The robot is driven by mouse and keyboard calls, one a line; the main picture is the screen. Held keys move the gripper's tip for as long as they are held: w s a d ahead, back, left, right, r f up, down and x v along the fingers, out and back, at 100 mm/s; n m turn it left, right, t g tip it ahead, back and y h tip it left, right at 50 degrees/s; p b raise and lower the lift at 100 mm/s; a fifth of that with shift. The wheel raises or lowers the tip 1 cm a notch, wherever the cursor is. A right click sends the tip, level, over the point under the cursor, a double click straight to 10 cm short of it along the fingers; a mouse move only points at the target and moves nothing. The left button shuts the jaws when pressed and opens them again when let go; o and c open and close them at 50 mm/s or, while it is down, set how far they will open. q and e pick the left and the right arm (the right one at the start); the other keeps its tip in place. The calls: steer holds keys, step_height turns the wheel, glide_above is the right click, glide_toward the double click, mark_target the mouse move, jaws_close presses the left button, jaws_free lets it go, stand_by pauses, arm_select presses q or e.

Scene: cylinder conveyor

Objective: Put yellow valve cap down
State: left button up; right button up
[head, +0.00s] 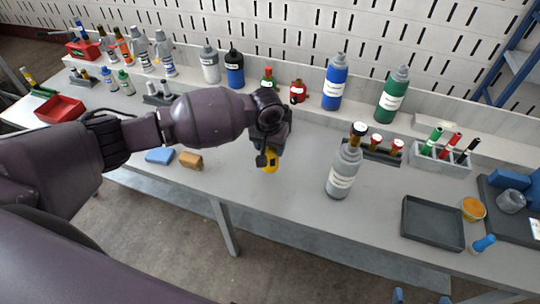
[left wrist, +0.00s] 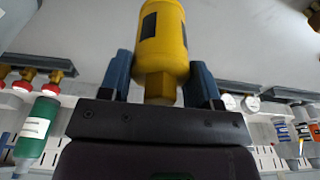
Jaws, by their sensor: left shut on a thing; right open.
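The yellow valve cap (head: 271,160) is under my left gripper (head: 267,152) in the head view, over the front-middle part of the grey workbench (head: 300,208). The gripper hides part of it. In the left wrist view the cap (left wrist: 164,38) is a yellow cylinder with dark patches and a narrower end, held between the two blue fingers of my left gripper (left wrist: 158,82). I cannot tell whether the cap touches the bench top. My right gripper is in neither view.
A grey-white bottle (head: 344,172) stands to the right of the cap. A blue block (head: 160,156) and a brown block (head: 191,160) lie to the left. A dark tray (head: 432,223) is at the right. Bottles line the back. The bench in front of the gripper is clear.

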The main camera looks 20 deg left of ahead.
arm_select(q)
step_height(320, 180, down, 4)
steer(key=shift+f+b, duration=0.2)
steer(key=shift+b, duration=0.15)
